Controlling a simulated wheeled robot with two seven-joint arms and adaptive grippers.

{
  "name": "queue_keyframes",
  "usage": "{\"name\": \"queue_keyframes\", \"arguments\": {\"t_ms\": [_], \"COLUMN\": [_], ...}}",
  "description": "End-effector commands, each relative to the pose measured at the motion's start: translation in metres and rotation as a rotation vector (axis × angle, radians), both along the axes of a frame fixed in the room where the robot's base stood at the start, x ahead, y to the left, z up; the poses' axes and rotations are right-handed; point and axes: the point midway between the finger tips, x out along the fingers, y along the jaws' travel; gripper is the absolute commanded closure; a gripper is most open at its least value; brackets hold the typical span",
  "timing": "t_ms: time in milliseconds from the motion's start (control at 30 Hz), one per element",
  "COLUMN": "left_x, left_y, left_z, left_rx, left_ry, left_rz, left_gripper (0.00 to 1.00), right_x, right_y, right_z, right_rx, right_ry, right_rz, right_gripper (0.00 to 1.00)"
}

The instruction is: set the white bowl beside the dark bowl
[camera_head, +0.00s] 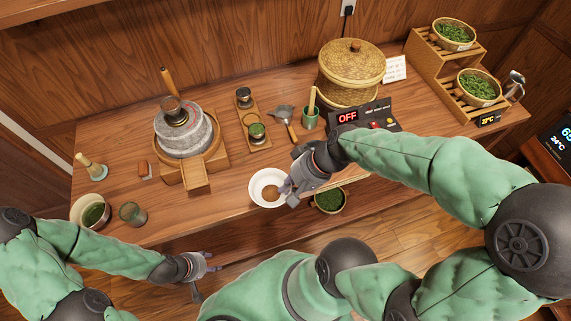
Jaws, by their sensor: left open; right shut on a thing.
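The white bowl (258,180) is near the table's front edge, at the middle of the view, with a brown patch showing inside it. My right gripper (287,189) is shut on the bowl's right rim. I cannot tell whether the bowl rests on the table or is slightly lifted. A dark, greenish cup-like bowl (132,213) stands at the front left, well apart from the white bowl; I cannot tell surely that it is the dark bowl. My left gripper (210,263) is open and empty, low in front of the table.
A pale bowl with green contents (80,208) stands beside the dark cup. A stone mill (184,140) is behind, on a wooden base. The front table between dark cup and white bowl is clear.

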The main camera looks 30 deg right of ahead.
Motion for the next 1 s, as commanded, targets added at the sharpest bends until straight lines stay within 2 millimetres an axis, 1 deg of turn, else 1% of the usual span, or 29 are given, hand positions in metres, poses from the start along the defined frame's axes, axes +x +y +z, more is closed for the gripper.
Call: {"name": "queue_keyframes", "arguments": {"t_ms": [67,167,533,700,833,1000], "left_x": [0.0,0.0,0.0,0.0,0.0,0.0], "left_y": [0.0,0.0,0.0,0.0,0.0,0.0], "left_z": [-0.001,-0.006,-0.028,-0.04,-0.044,-0.046], "left_rx": [0.0,0.0,0.0,0.0,0.0,0.0], "left_ry": [0.0,0.0,0.0,0.0,0.0,0.0], "left_rz": [0.0,0.001,0.0,0.0,0.0,0.0], "left_gripper": [0.5,0.5,0.5,0.5,0.5,0.5], "right_x": [0.001,0.011,0.071,0.089,0.098,0.103], "right_y": [0.001,-0.005,-0.053,-0.067,-0.075,-0.078], "right_z": [-0.001,-0.008,-0.044,-0.073,-0.086,-0.091], "right_rx": [-0.001,-0.001,0.001,0.0,-0.001,-0.001], "right_ry": [-0.003,-0.001,0.0,0.0,-0.001,-0.003], "right_rz": [0.003,0.002,0.001,0.002,0.003,0.003], "right_gripper": [1.0,1.0,1.0,1.0,1.0,1.0]}}
